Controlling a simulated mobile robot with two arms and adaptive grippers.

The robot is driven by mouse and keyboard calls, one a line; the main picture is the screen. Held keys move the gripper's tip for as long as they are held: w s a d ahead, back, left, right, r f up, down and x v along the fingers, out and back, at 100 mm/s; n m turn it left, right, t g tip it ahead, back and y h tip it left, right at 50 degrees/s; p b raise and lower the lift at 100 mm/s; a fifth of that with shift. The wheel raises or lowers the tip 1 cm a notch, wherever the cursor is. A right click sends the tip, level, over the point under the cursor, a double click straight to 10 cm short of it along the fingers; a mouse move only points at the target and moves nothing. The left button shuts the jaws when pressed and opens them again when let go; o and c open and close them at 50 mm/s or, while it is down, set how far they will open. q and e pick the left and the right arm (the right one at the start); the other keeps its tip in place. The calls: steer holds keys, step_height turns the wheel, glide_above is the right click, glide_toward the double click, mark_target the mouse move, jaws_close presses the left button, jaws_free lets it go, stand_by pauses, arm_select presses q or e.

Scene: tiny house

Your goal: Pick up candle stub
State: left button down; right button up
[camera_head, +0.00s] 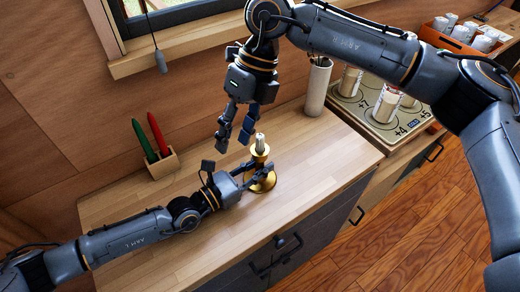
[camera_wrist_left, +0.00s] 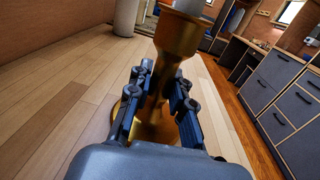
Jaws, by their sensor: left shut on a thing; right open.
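The candle stub (camera_head: 260,140) is pale and short and stands upright in the cup of a brass candlestick (camera_head: 262,184) on the wooden countertop. In the left wrist view, the candlestick (camera_wrist_left: 178,38) rises close ahead, with the pale stub (camera_wrist_left: 188,5) cut off at the top edge. My left gripper (camera_head: 265,170) is shut on the candlestick's stem, below the cup; its fingers (camera_wrist_left: 158,103) flank the stem in the wrist view. My right gripper (camera_head: 234,138) is open and empty, pointing down, just left of the stub and apart from it.
A wooden holder (camera_head: 160,165) with a green and a red taper candle stands at the back left. A beige cylinder (camera_head: 318,88) stands behind to the right, beside a numbered board (camera_head: 372,115) with several jars. The front left countertop (camera_head: 190,262) is clear. Drawers lie below the front edge.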

steer(key=s+a+r+m+g+y, duration=0.2)
steer(key=s+a+g+y, duration=0.35)
steer(key=s+y, duration=0.3)
step_height(320, 180, up, 5)
steer(key=w+d+m+t+y, duration=0.1)
steer(key=d+m+t+y, duration=0.15)
steer(key=m+y, duration=0.55)
steer(key=w+d+f+m+t+y, duration=0.1)
steer(key=w+d+m+t+y, duration=0.3)
steer(key=m+t, duration=0.5)
steer(key=m+t+h, duration=1)
steer(key=m+h, duration=0.2)
steer(key=m, duration=0.5)
glide_toward(263, 145)
steer(key=x, duration=1.1)
steer(key=shift+w, duration=0.1)
jaws_close()
